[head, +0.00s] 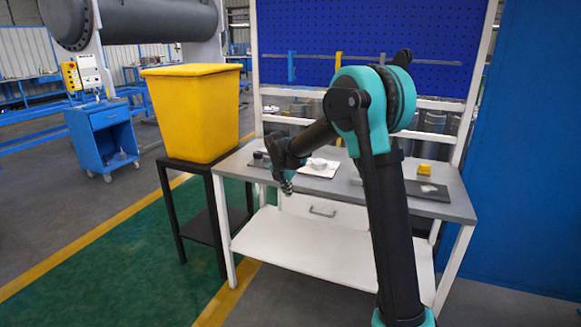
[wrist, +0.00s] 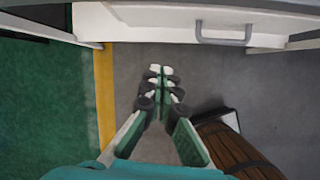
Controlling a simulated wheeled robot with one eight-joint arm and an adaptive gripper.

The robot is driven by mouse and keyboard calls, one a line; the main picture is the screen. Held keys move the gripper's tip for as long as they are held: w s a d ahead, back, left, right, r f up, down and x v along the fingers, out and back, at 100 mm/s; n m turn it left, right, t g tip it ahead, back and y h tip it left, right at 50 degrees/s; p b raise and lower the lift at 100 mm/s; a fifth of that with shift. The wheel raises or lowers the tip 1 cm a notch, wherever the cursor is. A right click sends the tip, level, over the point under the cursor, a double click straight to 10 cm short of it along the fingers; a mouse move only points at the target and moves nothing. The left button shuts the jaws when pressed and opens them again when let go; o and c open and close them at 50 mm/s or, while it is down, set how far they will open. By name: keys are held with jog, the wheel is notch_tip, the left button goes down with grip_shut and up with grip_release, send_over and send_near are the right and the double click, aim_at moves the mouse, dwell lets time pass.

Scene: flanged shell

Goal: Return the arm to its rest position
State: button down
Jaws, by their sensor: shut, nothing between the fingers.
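My arm, teal and black, rises at the right of the head view and bends over to the left. My gripper (head: 287,186) hangs from its end, pointing down, in front of the workbench's (head: 455,207) left part. In the wrist view my gripper (wrist: 161,75) has its fingertips together with nothing between them, above the grey floor. The bench's drawer with a grey handle (wrist: 223,41) lies at the top of that view. The arm hides part of the bench top.
A yellow bin (head: 195,110) stands on a dark stand (head: 173,210) left of the bench. A white plate (head: 318,170) and a yellow block (head: 424,169) lie on the bench. A brown wood-grained rounded thing (wrist: 237,150) is at the wrist view's lower right.

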jog(key=s+d+m, duration=1.6)
jog(key=s+d, duration=0.1)
jog(key=s, duration=0.2)
jog(key=s+d+f+m, duration=0.3)
jog(key=s+m, duration=0.4)
jog(key=s, duration=0.2)
jog(key=s+d+f+m+y, duration=0.1)
jog(key=s+d+f+m, duration=0.1)
jog(key=s+m, duration=0.4)
jog(key=s+f, duration=0.1)
jog(key=s, duration=0.2)
jog(key=shift+s+d+f+m, duration=0.15)
jog(key=shift+s+d+m, duration=0.05)
jog(key=shift+d+m, duration=0.2)
